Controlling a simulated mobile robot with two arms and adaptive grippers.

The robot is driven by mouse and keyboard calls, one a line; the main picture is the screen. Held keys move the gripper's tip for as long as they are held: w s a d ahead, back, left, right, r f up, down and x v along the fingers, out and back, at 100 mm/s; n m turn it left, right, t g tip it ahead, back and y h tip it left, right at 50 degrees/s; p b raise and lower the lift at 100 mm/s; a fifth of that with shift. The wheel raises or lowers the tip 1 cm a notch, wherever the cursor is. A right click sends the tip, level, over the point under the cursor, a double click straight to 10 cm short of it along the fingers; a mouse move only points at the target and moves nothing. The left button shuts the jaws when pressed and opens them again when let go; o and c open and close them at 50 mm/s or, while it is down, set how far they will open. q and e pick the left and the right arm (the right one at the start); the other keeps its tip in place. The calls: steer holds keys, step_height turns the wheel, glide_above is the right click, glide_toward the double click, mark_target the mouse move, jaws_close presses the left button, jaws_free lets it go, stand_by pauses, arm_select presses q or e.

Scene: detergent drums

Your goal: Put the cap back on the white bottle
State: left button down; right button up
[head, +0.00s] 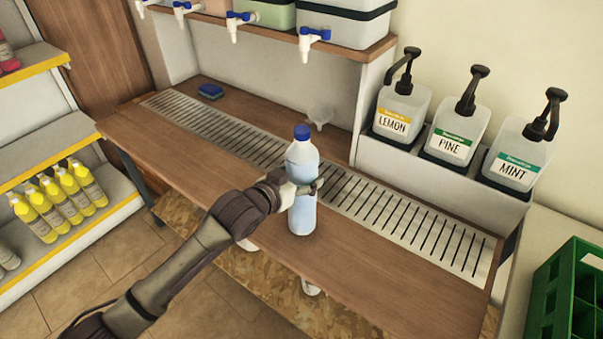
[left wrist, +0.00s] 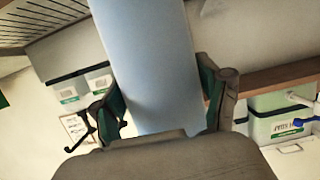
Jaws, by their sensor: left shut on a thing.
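A pale, bluish-white bottle (head: 303,215) stands upright at the wooden counter, in front of the slotted drain strip. A blue cap (head: 301,132) sits on its neck; how tightly it is seated I cannot tell. My left gripper (head: 305,187) is shut on the bottle's middle, coming in from the left. In the left wrist view the bottle's body (left wrist: 155,60) fills the space between the two green-lined fingers of the left gripper (left wrist: 163,98); its neck and cap are out of that view. My right gripper is in neither view.
The wooden counter (head: 390,275) has a metal drain strip (head: 410,223), a blue sponge (head: 210,91) and a clear funnel (head: 320,117). Lemon (head: 399,112), pine (head: 456,132) and mint (head: 516,155) pump bottles stand right. Tapped drums line the shelf above. A green crate (head: 570,300) stands lower right.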

arm_select(q)
steer(key=shift+r, duration=0.15)
jaws_free()
steer(key=shift+s+f, duration=0.1)
steer(key=shift+f, duration=0.15)
steer(key=shift+r, duration=0.2)
steer(key=v, duration=1.2)
